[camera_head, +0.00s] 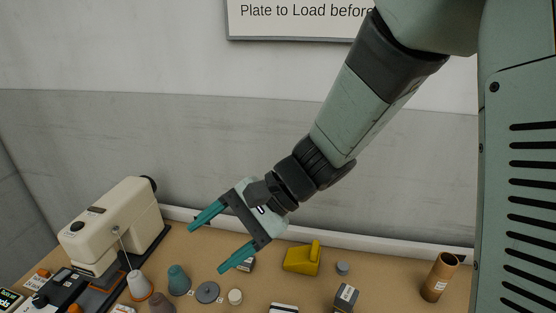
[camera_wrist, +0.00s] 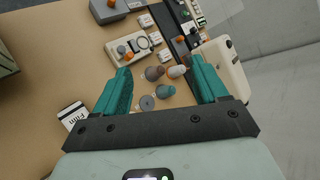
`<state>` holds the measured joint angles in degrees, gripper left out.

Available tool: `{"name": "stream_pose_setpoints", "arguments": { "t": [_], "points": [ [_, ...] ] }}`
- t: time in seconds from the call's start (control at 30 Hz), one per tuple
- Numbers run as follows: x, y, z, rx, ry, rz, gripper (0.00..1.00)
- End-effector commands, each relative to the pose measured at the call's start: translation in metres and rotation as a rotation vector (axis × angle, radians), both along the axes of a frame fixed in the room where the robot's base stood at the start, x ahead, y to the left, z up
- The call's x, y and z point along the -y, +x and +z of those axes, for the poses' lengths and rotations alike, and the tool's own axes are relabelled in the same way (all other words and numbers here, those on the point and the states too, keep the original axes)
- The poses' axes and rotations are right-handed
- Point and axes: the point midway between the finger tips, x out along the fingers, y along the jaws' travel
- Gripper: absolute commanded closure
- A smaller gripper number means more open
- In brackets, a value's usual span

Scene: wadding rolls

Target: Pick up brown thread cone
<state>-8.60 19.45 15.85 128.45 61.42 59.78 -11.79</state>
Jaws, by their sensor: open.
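The brown thread cone (camera_head: 162,304) stands on the table near the bottom edge of the head view, partly cut off there. In the wrist view the brown cone (camera_wrist: 153,73) shows between my two teal fingers. My gripper (camera_head: 206,250) is open and empty, held in the air above and behind the cones. A teal cone (camera_head: 178,280) and a white cone with an orange base (camera_head: 139,286) stand close beside the brown one. In the wrist view the teal cone (camera_wrist: 165,91) lies nearer my palm and the pale cone (camera_wrist: 177,71) sits to the right.
A cream sewing machine (camera_head: 112,228) stands at the left. A grey disc (camera_head: 207,292) and a small white spool (camera_head: 235,296) lie right of the cones. Further right are a yellow dispenser (camera_head: 303,258), a dark box (camera_head: 345,297) and a brown tube (camera_head: 439,277). A wall closes the back.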

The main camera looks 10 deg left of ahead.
Motion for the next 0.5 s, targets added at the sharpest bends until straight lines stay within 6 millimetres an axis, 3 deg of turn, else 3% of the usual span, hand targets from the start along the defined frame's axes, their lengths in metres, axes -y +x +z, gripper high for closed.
{"name": "stream_pose_setpoints", "arguments": {
  "t": [0.03,0.2,0.5],
  "points": [
    [-0.019,0.0,-0.013,-0.09,0.044,-0.024,0.28],
    [-0.075,0.005,-0.047,-0.353,0.181,-0.147,0.28],
    [-0.149,0.013,-0.131,-0.788,0.327,-0.475,0.28]
  ]
}}
